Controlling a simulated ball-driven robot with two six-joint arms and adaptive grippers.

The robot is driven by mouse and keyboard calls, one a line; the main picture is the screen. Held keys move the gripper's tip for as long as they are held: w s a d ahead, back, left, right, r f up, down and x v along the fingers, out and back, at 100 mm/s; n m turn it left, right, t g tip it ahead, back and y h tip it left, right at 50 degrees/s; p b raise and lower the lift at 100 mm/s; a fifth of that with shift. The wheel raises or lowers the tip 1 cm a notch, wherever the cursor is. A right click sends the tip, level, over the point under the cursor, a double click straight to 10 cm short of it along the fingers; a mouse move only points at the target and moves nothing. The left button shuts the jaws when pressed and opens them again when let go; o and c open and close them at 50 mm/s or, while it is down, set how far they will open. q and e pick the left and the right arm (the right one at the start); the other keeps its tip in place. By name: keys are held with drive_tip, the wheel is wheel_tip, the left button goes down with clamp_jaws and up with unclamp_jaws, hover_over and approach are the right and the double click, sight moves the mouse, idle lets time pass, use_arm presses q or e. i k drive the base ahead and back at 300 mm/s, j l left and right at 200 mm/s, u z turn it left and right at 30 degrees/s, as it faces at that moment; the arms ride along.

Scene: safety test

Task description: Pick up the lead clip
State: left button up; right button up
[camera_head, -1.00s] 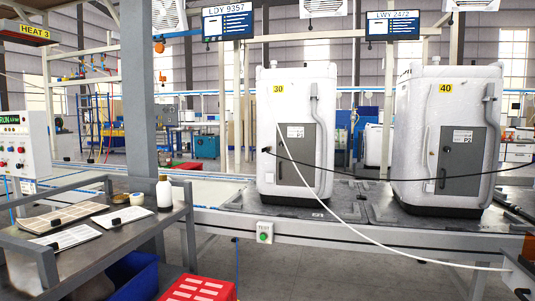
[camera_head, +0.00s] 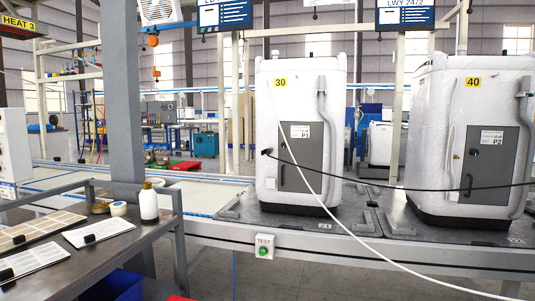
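A small black clip-like end (camera_head: 266,152) of a black lead (camera_head: 400,186) sits against the front left of the white unit marked 30 (camera_head: 270,110). The lead sags across the unit's grey door and runs right past the white unit marked 40 (camera_head: 430,120). I cannot tell surely that this end is the lead clip, or how it is fixed. A white lead (camera_head: 345,228) also crosses unit 30 and runs down to the lower right. Neither of my grippers is in view.
Both units stand on dark plates (camera_head: 275,218) on a conveyor line. A green TEST button box (camera_head: 264,246) hangs on its front edge.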

sight(269, 150)
drive_tip(key=z, duration=1.8)
drive_tip(key=i+u, duration=0.1)
drive_tip(key=u, duration=0.25)
drive_tip(key=j+u, duration=0.1)
drive_tip(key=u, duration=0.3)
drive_tip(key=i+u, duration=0.15)
drive_tip(key=u, duration=0.2)
drive_tip(key=i+l+u, duration=0.1)
drive_tip(key=i+u, duration=0.2)
drive_tip(key=i, duration=0.15)
drive_tip(key=i+l+u, duration=0.55)
drive_tip(key=i, duration=0.25)
